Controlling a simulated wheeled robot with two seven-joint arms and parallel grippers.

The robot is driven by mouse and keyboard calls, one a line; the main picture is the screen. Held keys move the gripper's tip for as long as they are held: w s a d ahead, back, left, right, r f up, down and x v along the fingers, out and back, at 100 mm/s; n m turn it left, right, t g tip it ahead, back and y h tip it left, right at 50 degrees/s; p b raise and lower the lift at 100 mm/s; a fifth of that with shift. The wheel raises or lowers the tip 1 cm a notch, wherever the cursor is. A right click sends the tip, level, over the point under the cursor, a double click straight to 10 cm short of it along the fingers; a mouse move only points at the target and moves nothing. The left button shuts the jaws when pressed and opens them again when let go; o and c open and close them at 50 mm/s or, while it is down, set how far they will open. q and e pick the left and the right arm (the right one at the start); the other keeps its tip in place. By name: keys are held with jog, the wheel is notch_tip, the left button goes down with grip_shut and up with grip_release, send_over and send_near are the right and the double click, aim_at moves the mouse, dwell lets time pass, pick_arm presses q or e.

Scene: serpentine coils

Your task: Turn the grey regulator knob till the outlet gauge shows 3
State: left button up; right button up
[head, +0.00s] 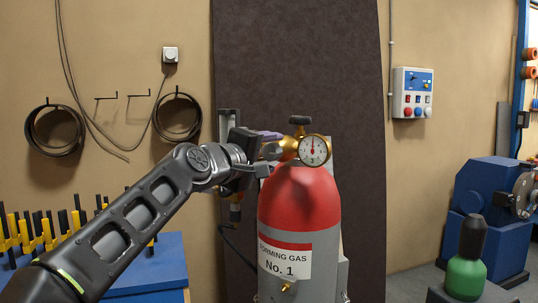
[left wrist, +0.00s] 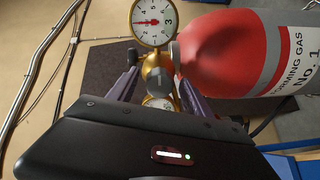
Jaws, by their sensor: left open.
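The brass regulator (head: 290,144) sits on top of the red-and-grey gas cylinder (head: 300,205). One white gauge (head: 314,150) faces the head camera with its red needle pointing up. The same gauge shows in the left wrist view (left wrist: 153,22), turned sideways, a large 3 opposite the needle. A second gauge (left wrist: 158,102) is partly hidden behind the knob; its reading cannot be told. The grey knob (left wrist: 160,85) lies between the purple fingers of my left gripper (left wrist: 158,88), which are open with gaps either side. In the head view this gripper (head: 272,144) is left of the regulator.
A dark panel (head: 300,60) stands behind the cylinder. A blue table with yellow-and-black racks (head: 35,235) is at left. A green bottle (head: 466,262) and a blue machine (head: 490,200) are at right. A control box (head: 412,93) hangs on the wall.

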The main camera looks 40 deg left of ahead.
pick_arm(q)
jog(key=s+b, duration=0.2)
jog(key=s, duration=0.5)
jog(key=shift+s+d, duration=0.35)
jog(key=shift+r, duration=0.1)
